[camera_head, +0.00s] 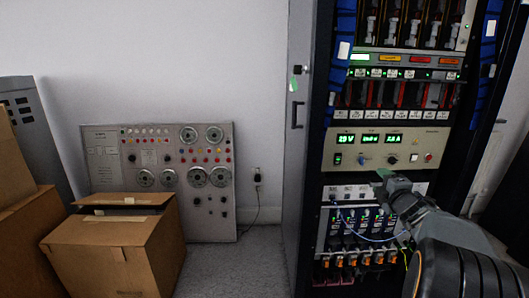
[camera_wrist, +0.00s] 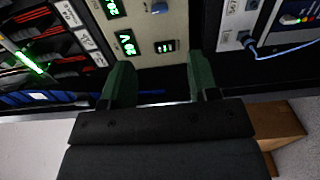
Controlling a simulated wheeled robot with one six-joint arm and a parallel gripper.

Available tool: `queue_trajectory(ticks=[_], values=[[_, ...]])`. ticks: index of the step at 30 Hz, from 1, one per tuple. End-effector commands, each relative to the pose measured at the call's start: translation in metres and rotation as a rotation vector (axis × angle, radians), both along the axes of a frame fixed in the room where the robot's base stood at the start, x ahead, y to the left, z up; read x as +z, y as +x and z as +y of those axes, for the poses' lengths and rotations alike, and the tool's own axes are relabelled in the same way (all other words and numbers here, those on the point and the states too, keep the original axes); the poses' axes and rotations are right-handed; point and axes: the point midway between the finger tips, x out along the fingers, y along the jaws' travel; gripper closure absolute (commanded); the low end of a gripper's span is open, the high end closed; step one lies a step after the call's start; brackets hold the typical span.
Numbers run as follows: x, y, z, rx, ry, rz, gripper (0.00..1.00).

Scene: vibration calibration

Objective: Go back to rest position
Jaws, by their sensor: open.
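My gripper (camera_head: 384,176) is at the end of my arm, in front of the equipment rack at the right of the head view. In the wrist view my gripper (camera_wrist: 161,80) shows two dark green fingers set well apart, with nothing between them. The beige panel (camera_head: 385,149) with green number displays, a blue knob and a red button lies just beyond the fingers. In the wrist view the panel (camera_wrist: 175,22) appears turned on its side. I cannot tell whether the fingers touch it.
The rack's grey door (camera_head: 301,150) stands at its left side. Cables (camera_head: 370,225) hang from the lower modules. A control board (camera_head: 160,170) leans on the wall. Cardboard boxes (camera_head: 115,240) stand at the lower left. Floor (camera_head: 240,268) is clear between boxes and rack.

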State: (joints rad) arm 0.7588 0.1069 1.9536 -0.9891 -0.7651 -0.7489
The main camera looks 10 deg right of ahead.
Motion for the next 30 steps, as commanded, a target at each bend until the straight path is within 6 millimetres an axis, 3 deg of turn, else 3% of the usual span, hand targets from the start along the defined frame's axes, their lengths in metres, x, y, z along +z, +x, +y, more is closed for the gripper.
queue_trajectory(ticks=[7,14,24,30], values=[[0.070,0.001,0.034,-0.120,0.211,0.047,0.45],[0.134,-0.027,0.100,-0.332,0.631,0.183,0.45],[0.182,-0.122,0.217,-0.637,1.172,0.538,0.45],[0.197,-0.176,0.266,-0.774,1.328,0.738,0.45]])
